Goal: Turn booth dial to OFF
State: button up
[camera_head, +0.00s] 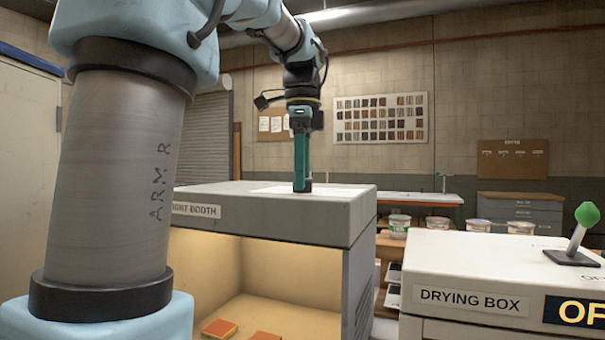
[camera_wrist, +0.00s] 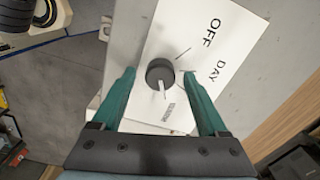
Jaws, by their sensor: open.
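The booth dial (camera_wrist: 160,73) is a dark round knob on a white label plate (camera_wrist: 158,35), seen in the wrist view. OFF and DAY are printed above and right of it; a third word below is too small to read. A white pointer mark on the dial points down in that view, away from OFF. My gripper (camera_wrist: 160,76) is open, with one green finger on each side of the dial; I cannot tell whether they touch it. In the head view my gripper (camera_head: 302,187) points straight down at the light booth (camera_head: 275,212), and the dial is hidden.
A drying box (camera_head: 470,260) with a green-knobbed lever (camera_head: 587,215) stands at the right. Orange pieces (camera_head: 220,328) lie inside the lit booth. The air above the booth's right part is clear.

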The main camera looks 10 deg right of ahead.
grip_shut()
dwell(0.6)
